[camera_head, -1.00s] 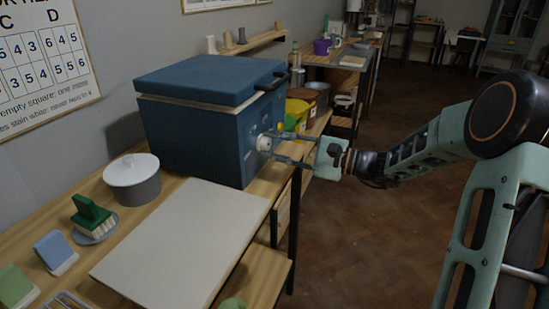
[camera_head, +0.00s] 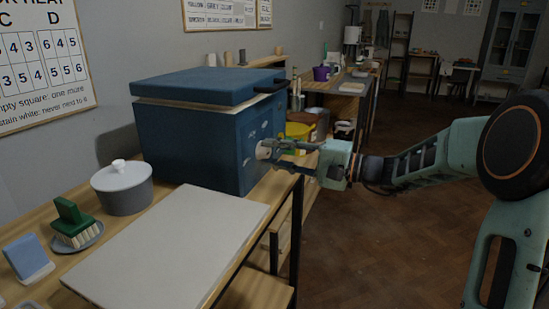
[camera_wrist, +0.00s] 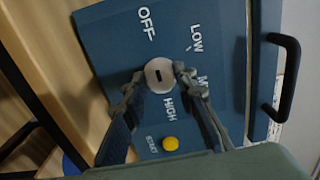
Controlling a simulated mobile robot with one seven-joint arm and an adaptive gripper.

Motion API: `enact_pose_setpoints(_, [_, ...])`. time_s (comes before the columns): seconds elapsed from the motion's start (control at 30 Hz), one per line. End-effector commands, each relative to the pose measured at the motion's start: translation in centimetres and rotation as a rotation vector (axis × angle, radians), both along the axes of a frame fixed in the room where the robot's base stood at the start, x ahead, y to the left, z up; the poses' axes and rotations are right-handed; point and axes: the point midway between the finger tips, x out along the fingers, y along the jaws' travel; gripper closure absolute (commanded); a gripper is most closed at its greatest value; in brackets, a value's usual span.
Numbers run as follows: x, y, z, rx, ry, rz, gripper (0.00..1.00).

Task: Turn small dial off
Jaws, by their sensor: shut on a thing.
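A blue box-shaped kiln (camera_head: 200,135) with a pale seam under its lid stands on the wooden bench. A small white round dial (camera_wrist: 159,74) is on its front panel, and it also shows in the head view (camera_head: 263,151). The panel reads OFF, LOW, a partly hidden word starting with M, and HIGH around the dial. A short dark mark lies on the dial's face; which label it points to is hard to tell. My gripper (camera_wrist: 157,80) is shut on the dial, one finger at each side. In the head view my gripper (camera_head: 274,151) reaches it from the right.
A yellow round spot (camera_wrist: 170,143) is on the panel below HIGH. A black handle (camera_wrist: 287,78) sticks out at the right. A pale board (camera_head: 165,245), a lidded grey pot (camera_head: 123,190) and a green brush (camera_head: 74,222) are on the bench. Open floor lies right of the bench.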

Motion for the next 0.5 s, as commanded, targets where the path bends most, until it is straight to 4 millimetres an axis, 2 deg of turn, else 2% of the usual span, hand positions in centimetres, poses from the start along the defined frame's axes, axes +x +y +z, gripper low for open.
enact_pose_setpoints(0.33, [-0.02,-0.02,-0.02,-0.002,-0.002,0.000,0.98])
enact_pose_setpoints(0.37, [-0.02,-0.02,-0.02,-0.002,-0.002,0.000,0.71])
enact_pose_setpoints(0.5, [-0.01,-0.02,-0.02,-0.002,-0.002,0.000,0.57])
